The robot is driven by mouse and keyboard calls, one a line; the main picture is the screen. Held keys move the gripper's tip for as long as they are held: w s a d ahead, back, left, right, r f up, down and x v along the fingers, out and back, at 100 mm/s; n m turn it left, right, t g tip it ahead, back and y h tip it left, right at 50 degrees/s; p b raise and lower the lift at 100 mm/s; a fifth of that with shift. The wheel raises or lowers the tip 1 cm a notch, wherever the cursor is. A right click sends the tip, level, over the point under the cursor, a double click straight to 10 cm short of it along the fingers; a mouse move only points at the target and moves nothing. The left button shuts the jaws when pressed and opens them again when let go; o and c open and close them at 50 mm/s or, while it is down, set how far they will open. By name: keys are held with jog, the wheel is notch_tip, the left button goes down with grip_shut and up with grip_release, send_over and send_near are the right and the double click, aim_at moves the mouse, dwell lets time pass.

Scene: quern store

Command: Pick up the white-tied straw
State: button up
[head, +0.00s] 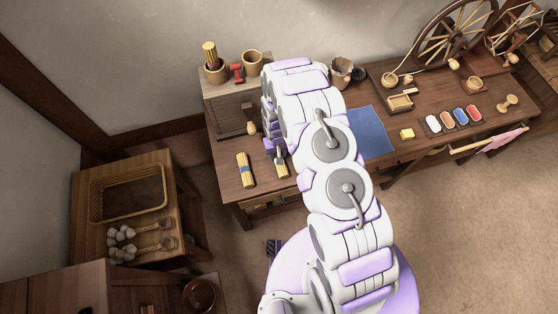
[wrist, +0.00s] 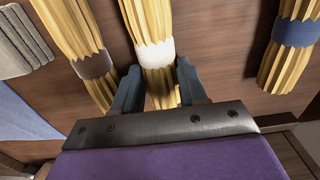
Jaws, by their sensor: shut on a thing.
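The white-tied straw (wrist: 155,54) is a yellow bundle with a white band, in the middle of the wrist view. My gripper (wrist: 160,84) is shut on it, with one blue-grey finger on each side just by the band. In the head view my gripper (head: 279,156) is over the dark wooden table, with a straw bundle (head: 283,171) showing below it. Whether the held bundle is clear of the table cannot be told. My arm hides part of this area.
A grey-tied straw bundle (wrist: 95,65) lies left of the held one in the wrist view. A blue-tied bundle (wrist: 294,35) lies right; it also shows in the head view (head: 244,169). A blue cloth (head: 367,132) and a spinning wheel (head: 455,35) are on the table (head: 232,150).

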jog(key=shift+c, duration=1.2)
